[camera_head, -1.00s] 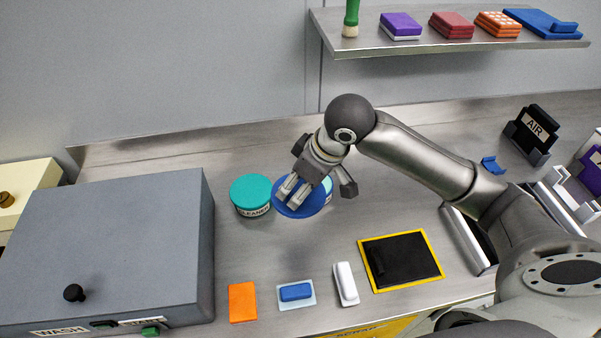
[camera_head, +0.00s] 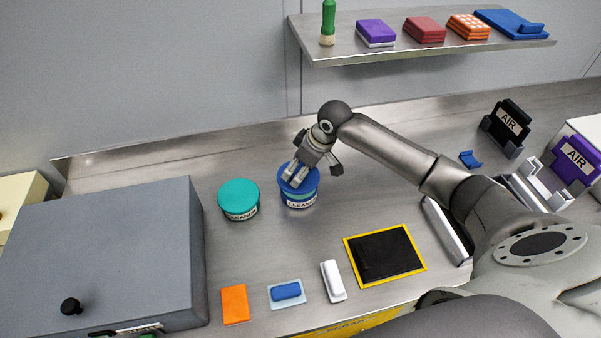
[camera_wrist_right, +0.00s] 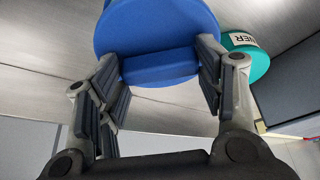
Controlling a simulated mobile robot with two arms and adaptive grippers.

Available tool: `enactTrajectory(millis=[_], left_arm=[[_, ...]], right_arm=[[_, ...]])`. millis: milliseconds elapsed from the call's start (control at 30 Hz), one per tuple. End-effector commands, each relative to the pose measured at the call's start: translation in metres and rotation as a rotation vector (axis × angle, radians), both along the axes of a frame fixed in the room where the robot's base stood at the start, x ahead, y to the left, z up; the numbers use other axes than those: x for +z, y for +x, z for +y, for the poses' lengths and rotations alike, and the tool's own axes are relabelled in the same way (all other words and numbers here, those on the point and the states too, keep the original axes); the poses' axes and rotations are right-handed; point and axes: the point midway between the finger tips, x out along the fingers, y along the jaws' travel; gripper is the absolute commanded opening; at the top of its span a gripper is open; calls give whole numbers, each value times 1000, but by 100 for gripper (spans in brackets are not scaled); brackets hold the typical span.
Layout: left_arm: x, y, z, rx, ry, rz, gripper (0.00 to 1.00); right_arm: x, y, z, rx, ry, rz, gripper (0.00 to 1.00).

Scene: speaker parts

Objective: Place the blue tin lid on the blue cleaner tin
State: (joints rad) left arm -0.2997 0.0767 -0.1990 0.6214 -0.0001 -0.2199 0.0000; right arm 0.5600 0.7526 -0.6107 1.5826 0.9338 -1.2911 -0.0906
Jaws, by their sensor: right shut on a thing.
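The blue tin lid (camera_head: 310,185) is a flat blue disc at or just above the top of the blue cleaner tin (camera_head: 300,204); I cannot tell whether it is fully seated. My right gripper (camera_head: 293,179) is over the lid, coming down from above. In the right wrist view the lid (camera_wrist_right: 155,25) fills the top, and my right gripper (camera_wrist_right: 160,62) is shut on its raised blue grip bar. My left gripper is out of view.
A teal-lidded cleaner tin (camera_head: 239,197) stands just left. A grey wash box (camera_head: 110,250) fills the left. An orange block (camera_head: 235,304), a blue sponge (camera_head: 286,292), a white piece (camera_head: 333,281) and a black mat (camera_head: 385,256) lie in front. A shelf (camera_head: 420,50) hangs behind.

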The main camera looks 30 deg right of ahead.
Motion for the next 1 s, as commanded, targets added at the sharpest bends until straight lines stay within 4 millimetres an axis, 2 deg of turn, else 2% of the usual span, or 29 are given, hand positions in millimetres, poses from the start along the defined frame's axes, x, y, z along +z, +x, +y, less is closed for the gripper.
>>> enactTrajectory(millis=[133,333,767,800,933,1000], left_arm=[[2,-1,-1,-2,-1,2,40],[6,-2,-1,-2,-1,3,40],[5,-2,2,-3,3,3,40],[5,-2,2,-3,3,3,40],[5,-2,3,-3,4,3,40],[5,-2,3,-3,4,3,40]], right_arm=[[-8,5,-4,-1,0,0,38],[-35,5,-5,-1,-1,1,38],[-42,5,-4,1,-1,-2,38],[-42,5,-4,1,-1,-2,66],[-42,5,-4,1,-1,-2,83],[-42,5,-4,1,-1,-2,84]])
